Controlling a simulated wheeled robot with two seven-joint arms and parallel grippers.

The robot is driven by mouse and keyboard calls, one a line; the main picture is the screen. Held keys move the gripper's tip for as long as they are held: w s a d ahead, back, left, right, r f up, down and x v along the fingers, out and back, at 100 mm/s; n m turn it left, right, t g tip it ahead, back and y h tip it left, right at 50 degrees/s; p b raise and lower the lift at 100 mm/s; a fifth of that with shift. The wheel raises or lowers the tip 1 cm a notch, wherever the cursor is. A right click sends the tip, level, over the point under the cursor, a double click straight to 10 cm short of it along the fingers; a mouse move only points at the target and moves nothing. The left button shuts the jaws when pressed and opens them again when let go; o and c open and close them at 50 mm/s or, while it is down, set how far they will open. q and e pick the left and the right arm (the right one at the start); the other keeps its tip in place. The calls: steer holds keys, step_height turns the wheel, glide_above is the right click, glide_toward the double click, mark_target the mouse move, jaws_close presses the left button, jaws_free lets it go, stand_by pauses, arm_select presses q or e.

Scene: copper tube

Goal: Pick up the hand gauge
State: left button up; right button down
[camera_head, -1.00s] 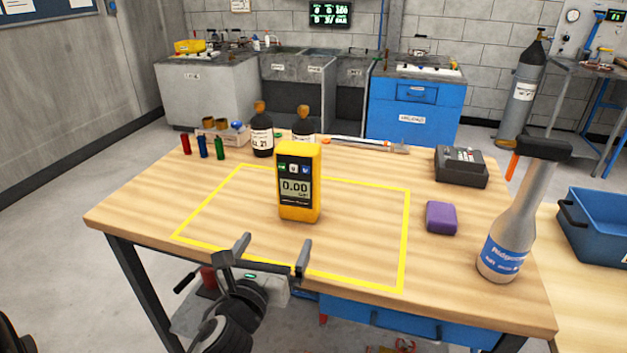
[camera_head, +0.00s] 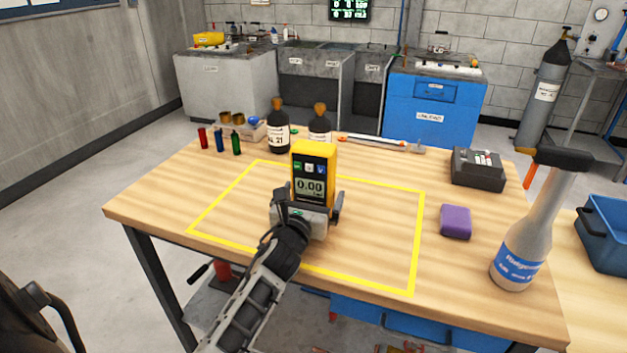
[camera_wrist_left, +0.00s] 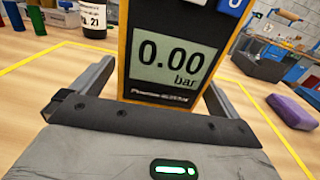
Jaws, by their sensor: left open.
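The hand gauge (camera_head: 313,173) is a yellow and black upright box with a display reading 0.00. It stands on the wooden table inside the yellow outline. My left gripper (camera_head: 310,205) is open, with one finger on each side of the gauge's lower part. In the left wrist view the gauge (camera_wrist_left: 172,55) fills the space between the fingers, its display facing the palm. A small gap shows beside the fingers there. The gripper hides the gauge's bottom in the head view. My right gripper is not in view.
Two dark bottles (camera_head: 278,132) stand behind the gauge. A purple block (camera_head: 456,222), a dark device (camera_head: 477,169) and a large grey bottle (camera_head: 522,250) are on the right. Small coloured cylinders (camera_head: 220,141) stand at the back left. The table around the gauge is clear.

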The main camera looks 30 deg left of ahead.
mark_target(309, 160)
arm_select(q)
steer(key=shift+x, duration=1.3)
steer(key=c, duration=1.3)
steer(key=shift+r, duration=0.15)
steer(key=shift+c, duration=0.3)
steer(key=shift+r, duration=0.55)
step_height(309, 160, up, 3)
steer(key=shift+f+p, duration=0.2)
steer(key=shift+p, duration=0.4)
steer(key=s+r+p, duration=0.1)
steer(key=s+r, duration=0.1)
steer(key=s+d+r, duration=0.1)
steer(key=s+r, duration=0.2)
steer(key=shift+d+r+p, duration=0.15)
steer(key=shift+r+p, duration=0.15)
steer(key=shift+p, duration=0.05)
steer(key=s+d+r, duration=0.2)
steer(key=s+r, duration=0.1)
steer(key=s, duration=0.5)
steer(key=shift+s+d+r, duration=0.2)
steer(key=shift+s+r, duration=0.1)
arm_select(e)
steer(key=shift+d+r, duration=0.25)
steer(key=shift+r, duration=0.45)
arm_select(q)
steer(key=shift+w, duration=0.15)
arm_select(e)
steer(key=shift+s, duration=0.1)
